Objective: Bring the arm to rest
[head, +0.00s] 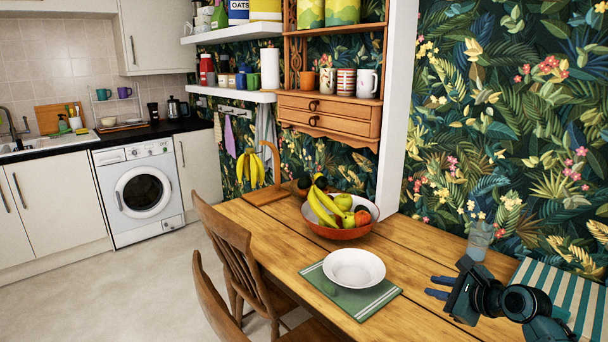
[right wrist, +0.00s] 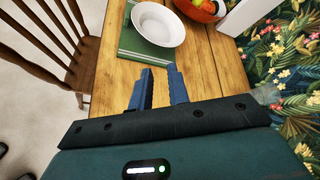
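My right gripper (head: 432,287) is over the right part of the wooden table (head: 408,250), its blue fingers pointing left. In the right wrist view the two blue fingers (right wrist: 158,72) are apart with only table wood showing between them. The gripper is open and empty. It is to the right of the green placemat (head: 372,302) and white bowl (head: 354,268) and apart from both. My left gripper is not in view.
A fruit bowl (head: 338,226) stands behind the white bowl. A clear glass (head: 480,240) and a striped cloth (head: 565,285) are near my right arm, by the leafy wall. Wooden chairs (head: 240,245) line the table's left side. The wood around the gripper is largely bare.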

